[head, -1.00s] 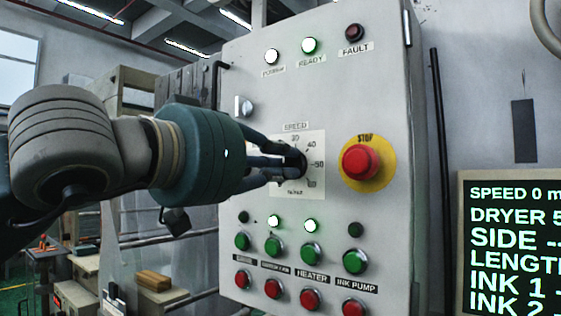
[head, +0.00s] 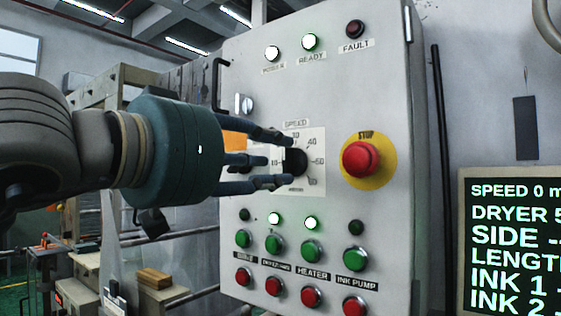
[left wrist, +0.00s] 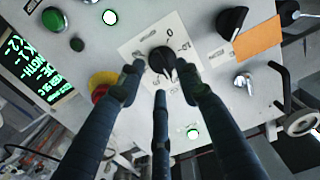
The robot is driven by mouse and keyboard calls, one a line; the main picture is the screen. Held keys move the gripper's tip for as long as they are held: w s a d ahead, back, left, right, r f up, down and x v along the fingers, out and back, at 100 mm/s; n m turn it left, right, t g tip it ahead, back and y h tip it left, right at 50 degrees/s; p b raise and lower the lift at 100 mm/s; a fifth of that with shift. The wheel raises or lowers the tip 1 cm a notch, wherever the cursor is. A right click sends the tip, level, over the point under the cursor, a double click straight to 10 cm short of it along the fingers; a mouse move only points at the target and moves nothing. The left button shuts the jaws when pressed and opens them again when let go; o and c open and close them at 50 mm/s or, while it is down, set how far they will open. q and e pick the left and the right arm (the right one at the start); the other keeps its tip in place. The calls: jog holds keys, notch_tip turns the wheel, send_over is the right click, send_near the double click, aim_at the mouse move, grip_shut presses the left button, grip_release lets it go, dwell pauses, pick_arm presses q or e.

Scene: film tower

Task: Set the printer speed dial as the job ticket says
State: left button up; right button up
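The black speed dial (head: 294,162) sits on a white scale plate (head: 316,170) on the grey control panel. Scale numbers such as 10, 40 and 50 show around it; the pointer setting is not clear to me. My left gripper (head: 274,163) is in front of the dial, its fingers spread and apart. In the left wrist view the dial (left wrist: 162,60) shows between the fingertips, with no firm hold visible. An orange card (left wrist: 257,40) is on the panel; part of it (head: 234,143) shows behind my gripper. Its writing is not legible. My right gripper is not in view.
A red stop button (head: 362,160) stands out right of the dial. Green buttons (head: 273,243) and red buttons (head: 274,286) lie below it. A metal switch (head: 244,104) is at upper left. A screen (head: 512,240) at the right reads SPEED 0.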

pick_arm(q)
jog(key=v, duration=0.9)
